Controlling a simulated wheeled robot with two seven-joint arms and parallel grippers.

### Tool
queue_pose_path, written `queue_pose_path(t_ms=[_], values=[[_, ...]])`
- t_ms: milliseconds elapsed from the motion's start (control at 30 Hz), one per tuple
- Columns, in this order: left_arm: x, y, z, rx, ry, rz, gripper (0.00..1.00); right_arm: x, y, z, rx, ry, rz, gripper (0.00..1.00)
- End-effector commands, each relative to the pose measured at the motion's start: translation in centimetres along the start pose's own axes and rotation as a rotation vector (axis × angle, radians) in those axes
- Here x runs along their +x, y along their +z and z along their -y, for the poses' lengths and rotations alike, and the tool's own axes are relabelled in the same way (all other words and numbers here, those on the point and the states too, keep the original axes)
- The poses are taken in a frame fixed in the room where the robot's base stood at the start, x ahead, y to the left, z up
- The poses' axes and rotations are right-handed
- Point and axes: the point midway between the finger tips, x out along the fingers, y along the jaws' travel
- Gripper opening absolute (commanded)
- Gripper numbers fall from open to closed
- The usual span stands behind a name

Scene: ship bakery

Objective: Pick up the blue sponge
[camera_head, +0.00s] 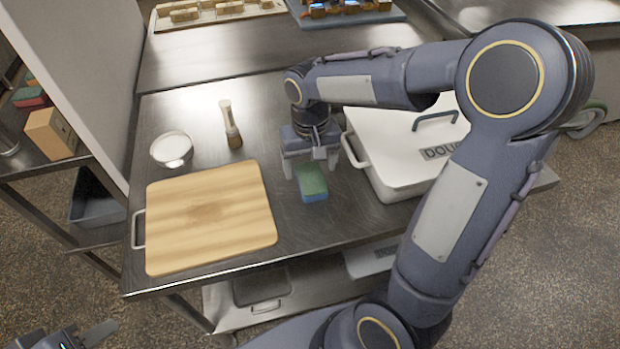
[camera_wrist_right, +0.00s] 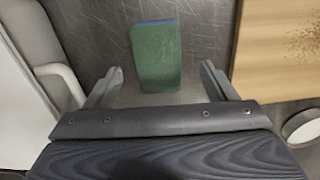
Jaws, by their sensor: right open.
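The blue sponge (camera_head: 312,183) has a green top face and a blue side. It lies on the steel table between the cutting board and the white box. It also shows in the right wrist view (camera_wrist_right: 156,57), upper middle, green face towards the camera. My right gripper (camera_head: 310,172) is open above the table at the sponge's far end. In the right wrist view its two fingers (camera_wrist_right: 160,80) stand apart to either side of the sponge's near end, with no contact visible. My left gripper (camera_head: 85,338) shows only in part at the bottom left corner of the head view.
A wooden cutting board (camera_head: 210,215) lies left of the sponge. A white lidded box (camera_head: 385,165) stands close on the right. Bare steel (camera_head: 330,225) lies in front of the sponge.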

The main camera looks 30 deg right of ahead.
Motion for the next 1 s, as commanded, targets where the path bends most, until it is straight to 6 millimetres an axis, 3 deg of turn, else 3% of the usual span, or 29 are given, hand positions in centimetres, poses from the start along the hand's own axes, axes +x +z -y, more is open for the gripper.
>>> queue_pose_path(t_ms=[233, 567, 900, 1000], values=[[-0.1, 0.0, 0.0, 0.000, 0.000, 0.000, 0.36, 3.6, -0.4, -0.3, -0.001, 0.000, 0.003, 0.78], [-0.1, 0.0, 0.0, 0.000, 0.000, 0.000, 0.36, 4.2, -0.4, -0.3, -0.001, -0.002, 0.000, 0.77], [-0.1, 0.0, 0.0, 0.000, 0.000, 0.000, 0.36, 4.2, -0.4, -0.3, -0.001, -0.002, 0.000, 0.32], [-0.1, 0.0, 0.0, 0.000, 0.000, 0.000, 0.36, 4.2, -0.4, -0.3, -0.001, -0.002, -0.001, 0.30]])
